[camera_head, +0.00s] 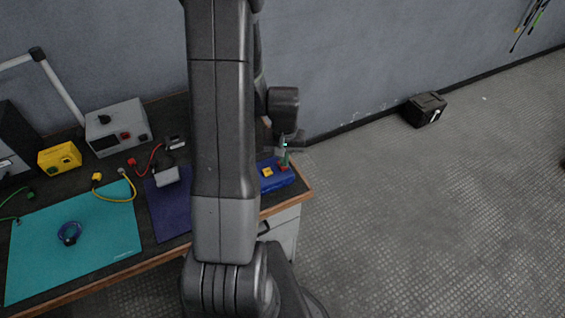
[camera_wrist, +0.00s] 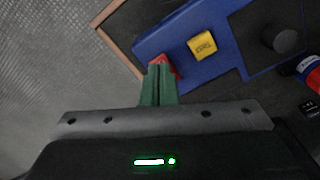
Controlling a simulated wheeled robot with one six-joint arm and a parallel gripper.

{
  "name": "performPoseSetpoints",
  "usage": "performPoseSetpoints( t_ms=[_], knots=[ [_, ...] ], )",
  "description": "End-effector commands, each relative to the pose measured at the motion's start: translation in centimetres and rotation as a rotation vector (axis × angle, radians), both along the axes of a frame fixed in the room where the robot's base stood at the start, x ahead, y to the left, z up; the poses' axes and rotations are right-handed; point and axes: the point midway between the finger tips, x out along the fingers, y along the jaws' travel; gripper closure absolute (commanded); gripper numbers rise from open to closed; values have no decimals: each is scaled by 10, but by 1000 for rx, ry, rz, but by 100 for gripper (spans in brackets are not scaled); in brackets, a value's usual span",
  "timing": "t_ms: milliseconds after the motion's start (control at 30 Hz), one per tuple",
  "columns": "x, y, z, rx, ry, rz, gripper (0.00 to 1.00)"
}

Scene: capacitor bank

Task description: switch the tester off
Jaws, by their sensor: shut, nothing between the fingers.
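The tester appears to be the blue box (camera_head: 284,180) at the right end of the workbench, partly hidden behind my arm. In the wrist view the blue box (camera_wrist: 223,37) carries a yellow square button (camera_wrist: 202,45), a dark round knob (camera_wrist: 281,38) and a red part (camera_wrist: 163,61). My gripper (camera_wrist: 158,72) is shut and empty, its green fingertips over or against the red part, covering much of it. I cannot tell whether they touch it. My gripper also shows in the head view (camera_head: 284,160), above the right end of the blue box.
The bench holds a teal mat (camera_head: 100,255), a grey instrument (camera_head: 117,127), a yellow box (camera_head: 60,158) and several leads. A red and blue cylinder (camera_wrist: 303,70) lies near the blue box. A black case (camera_head: 425,108) stands on the floor by the wall; the floor at right is clear.

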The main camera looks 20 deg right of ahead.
Motion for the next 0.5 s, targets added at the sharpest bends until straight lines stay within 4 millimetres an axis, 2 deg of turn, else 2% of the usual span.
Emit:
performPoseSetpoints(
  t_ms=[33, 500],
  knots=[
    [0, 0, 8, 0, -1, 0, 100],
    [0, 0, 46, 0, -1, 0, 100]
  ],
)
